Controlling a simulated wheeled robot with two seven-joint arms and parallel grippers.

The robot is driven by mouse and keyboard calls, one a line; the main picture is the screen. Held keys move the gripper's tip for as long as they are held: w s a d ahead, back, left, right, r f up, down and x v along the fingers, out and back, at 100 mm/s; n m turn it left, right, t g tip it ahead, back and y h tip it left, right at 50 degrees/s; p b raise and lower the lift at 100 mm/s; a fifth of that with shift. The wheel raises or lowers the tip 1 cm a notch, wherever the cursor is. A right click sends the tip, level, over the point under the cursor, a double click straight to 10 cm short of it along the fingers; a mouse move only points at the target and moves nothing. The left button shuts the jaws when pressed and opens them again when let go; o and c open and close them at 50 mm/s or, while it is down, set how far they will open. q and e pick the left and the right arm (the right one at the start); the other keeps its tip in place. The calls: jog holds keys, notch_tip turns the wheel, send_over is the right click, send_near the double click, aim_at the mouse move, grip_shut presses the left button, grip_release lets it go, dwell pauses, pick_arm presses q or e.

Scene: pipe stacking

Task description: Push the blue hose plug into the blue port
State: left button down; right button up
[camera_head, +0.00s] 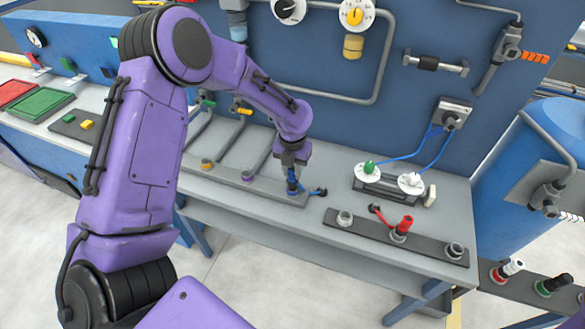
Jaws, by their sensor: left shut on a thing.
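My left gripper (292,168) points down over the right end of a grey port strip (268,190) on the bench. It is shut on the blue hose plug (292,186), which looks upright. A short blue and dark hose (319,191) runs from it to the right. The plug is at the blue port's place on the strip; the port is mostly hidden behind it, and I cannot tell how deep the plug sits. My right gripper is not in view.
A yellow port (207,163) and a purple port (247,175) are on the same strip. To the right are a strip with a red plug (404,225), and a dark stand with white discs (368,172) and blue cables. The blue panel (340,120) rises behind.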

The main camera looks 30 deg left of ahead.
pick_arm(q)
jog(key=shift+f+b, duration=0.4)
jog(key=shift+f, duration=0.6)
dwell(0.4)
jog(key=c, duration=0.8)
grip_release()
jog(key=shift+r, duration=0.1)
